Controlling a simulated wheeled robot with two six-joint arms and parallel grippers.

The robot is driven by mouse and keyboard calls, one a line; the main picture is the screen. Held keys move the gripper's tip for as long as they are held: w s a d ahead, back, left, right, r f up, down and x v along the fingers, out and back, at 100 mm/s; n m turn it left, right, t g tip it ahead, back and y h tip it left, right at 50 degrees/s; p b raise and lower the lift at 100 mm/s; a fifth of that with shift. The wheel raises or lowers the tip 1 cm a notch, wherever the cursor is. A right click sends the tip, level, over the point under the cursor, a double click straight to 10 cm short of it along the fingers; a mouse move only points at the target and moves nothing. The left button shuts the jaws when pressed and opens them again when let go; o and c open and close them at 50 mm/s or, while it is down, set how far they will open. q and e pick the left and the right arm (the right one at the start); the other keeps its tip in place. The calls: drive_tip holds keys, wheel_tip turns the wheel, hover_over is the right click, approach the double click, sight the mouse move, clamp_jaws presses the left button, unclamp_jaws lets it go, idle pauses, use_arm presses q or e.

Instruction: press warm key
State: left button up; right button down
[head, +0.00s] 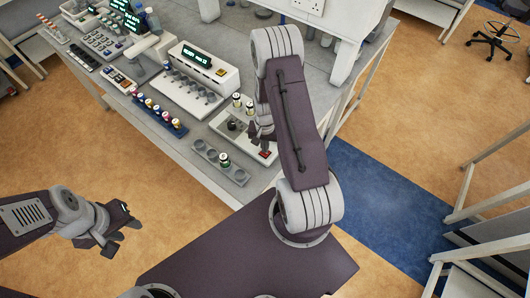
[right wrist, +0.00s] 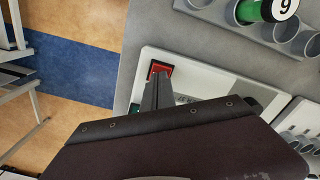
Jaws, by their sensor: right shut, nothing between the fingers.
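A red key (right wrist: 160,69) sits on a pale device (right wrist: 195,75) near the bench's edge. It also shows in the head view (head: 265,153). I cannot read a label on it. My right gripper (right wrist: 156,77) is shut and empty, with its fingertips at the red key's near edge; whether they touch it I cannot tell. In the head view the right gripper (head: 261,144) is partly behind my own arm. A green patch (right wrist: 136,108) shows on the device beside the fingers. My left gripper (head: 122,236) hangs empty off the bench, fingers apart.
A white machine (head: 200,68) and a row of coloured vials (head: 158,113) are further back. The bench's front edge (head: 190,165) is close; open floor lies beyond it.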

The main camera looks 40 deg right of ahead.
drive_tip(key=shift+f+b, duration=0.45)
drive_tip(key=shift+f, duration=0.2)
drive_tip(key=shift+r, duration=0.1)
drive_tip(key=shift+r+p, duration=1.65)
drive_tip(key=shift+r, duration=0.3)
wheel_tip(320, 180, up, 8)
drive_tip(key=p, duration=0.6)
